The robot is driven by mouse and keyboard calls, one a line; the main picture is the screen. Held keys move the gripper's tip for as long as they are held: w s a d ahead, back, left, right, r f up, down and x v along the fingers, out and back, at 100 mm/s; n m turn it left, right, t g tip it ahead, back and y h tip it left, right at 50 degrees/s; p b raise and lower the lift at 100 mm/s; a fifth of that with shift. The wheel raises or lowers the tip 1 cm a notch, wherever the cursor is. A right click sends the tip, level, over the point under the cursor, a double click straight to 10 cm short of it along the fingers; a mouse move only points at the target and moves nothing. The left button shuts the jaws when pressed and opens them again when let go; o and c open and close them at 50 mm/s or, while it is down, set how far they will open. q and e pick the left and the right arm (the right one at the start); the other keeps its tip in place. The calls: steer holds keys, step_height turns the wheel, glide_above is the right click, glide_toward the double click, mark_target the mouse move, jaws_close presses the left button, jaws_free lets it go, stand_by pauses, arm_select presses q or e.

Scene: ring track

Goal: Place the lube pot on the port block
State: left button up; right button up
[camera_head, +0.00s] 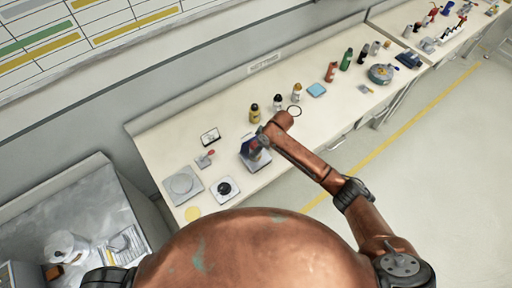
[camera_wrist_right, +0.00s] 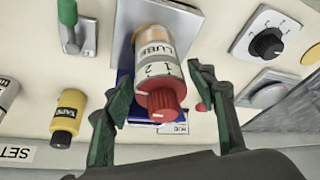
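The lube pot (camera_wrist_right: 152,68), a pale cylinder with a LUBE label, an amber base and a red cap, is between the fingertips of my right gripper (camera_wrist_right: 160,76) in the right wrist view. In the head view, my right gripper (camera_head: 257,146) covers most of the pot. Below it lies a grey plate (camera_wrist_right: 125,20) with a blue block (camera_wrist_right: 124,78), probably the port block, mostly hidden by pot and finger. Contact between pot and block cannot be told. My left gripper is out of view.
A yellow TAPS bottle (camera_wrist_right: 69,112) stands to one side, with other bottles (camera_head: 278,102) in a row behind.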

steer(key=shift+o, duration=0.3)
steer(key=shift+r, duration=0.1)
steer(key=shift+r, duration=0.2)
steer(key=v, duration=1.1)
steer(key=shift+d+r, duration=0.25)
steer(key=shift+r, duration=0.05)
steer(key=shift+s, duration=0.1)
steer(key=shift+c, duration=0.4)
